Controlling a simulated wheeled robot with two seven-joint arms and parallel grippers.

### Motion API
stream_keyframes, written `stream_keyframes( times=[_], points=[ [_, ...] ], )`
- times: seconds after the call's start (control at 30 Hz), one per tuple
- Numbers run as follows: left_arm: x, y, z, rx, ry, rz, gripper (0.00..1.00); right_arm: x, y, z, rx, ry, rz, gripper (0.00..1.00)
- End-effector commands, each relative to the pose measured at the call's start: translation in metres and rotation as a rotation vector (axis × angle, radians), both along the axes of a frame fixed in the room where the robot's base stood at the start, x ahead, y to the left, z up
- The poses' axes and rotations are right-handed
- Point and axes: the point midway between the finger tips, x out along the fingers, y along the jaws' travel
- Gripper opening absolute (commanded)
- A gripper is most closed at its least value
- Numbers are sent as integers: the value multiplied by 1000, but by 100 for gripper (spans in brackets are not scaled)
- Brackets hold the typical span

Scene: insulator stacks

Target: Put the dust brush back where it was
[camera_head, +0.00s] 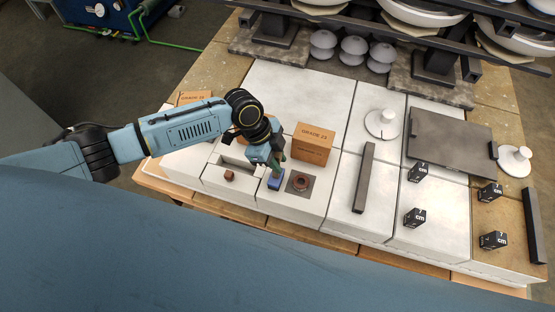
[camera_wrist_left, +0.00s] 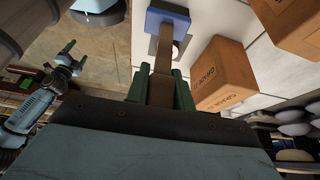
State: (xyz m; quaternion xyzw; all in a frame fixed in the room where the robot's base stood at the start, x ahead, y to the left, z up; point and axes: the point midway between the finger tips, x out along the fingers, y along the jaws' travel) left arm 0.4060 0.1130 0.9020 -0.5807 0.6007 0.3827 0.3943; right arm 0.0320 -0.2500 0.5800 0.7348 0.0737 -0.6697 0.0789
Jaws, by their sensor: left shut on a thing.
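The dust brush has a brown handle (camera_wrist_left: 162,62) and a blue head (camera_wrist_left: 168,18). My left gripper (camera_wrist_left: 160,88) is shut on the handle, with its green fingers on either side. In the head view my left gripper (camera_head: 274,160) is above the front of the white blocks, and the blue head of the dust brush (camera_head: 275,182) shows below it, close to the top surface. I cannot tell whether the head touches that surface. The handle is mostly hidden there. My right gripper (camera_wrist_left: 70,56) shows small in the left wrist view, its fingers apart and empty.
A brown ring (camera_head: 300,183) on a grey square is just right of the brush head. An orange-brown box (camera_head: 314,143) stands behind it. A small brown cube (camera_head: 229,175) lies left. A dark bar (camera_head: 364,178), black cubes (camera_head: 415,217) and a grey plate (camera_head: 450,140) are farther right.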

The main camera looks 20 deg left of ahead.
Motion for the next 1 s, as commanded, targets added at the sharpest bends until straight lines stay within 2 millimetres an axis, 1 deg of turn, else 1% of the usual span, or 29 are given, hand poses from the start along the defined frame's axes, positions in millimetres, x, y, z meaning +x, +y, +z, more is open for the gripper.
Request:
stream_keyframes(
  times=[0.07,0.3,0.43,0.47,0.6,0.87,1.0],
  points=[
    [0,-1,-5,-1,-1,-1,1,-1,0,0,0,1,0,80],
    [0,0,-6,-1,-2,0,1,-1,0,0,0,2,-1,80],
    [0,0,-10,-1,-2,0,1,-1,0,-3,0,2,-1,80],
    [0,0,-9,-1,-1,-1,27,-1,0,-3,0,2,-1,80],
    [0,0,-8,-1,-1,-1,45,-1,0,-2,-1,3,-1,80],
    [0,0,-8,-1,-1,-1,45,-1,0,-2,0,2,-1,80],
    [1,2,0,-1,-3,0,45,-1,0,0,0,2,-1,80]
  ],
)
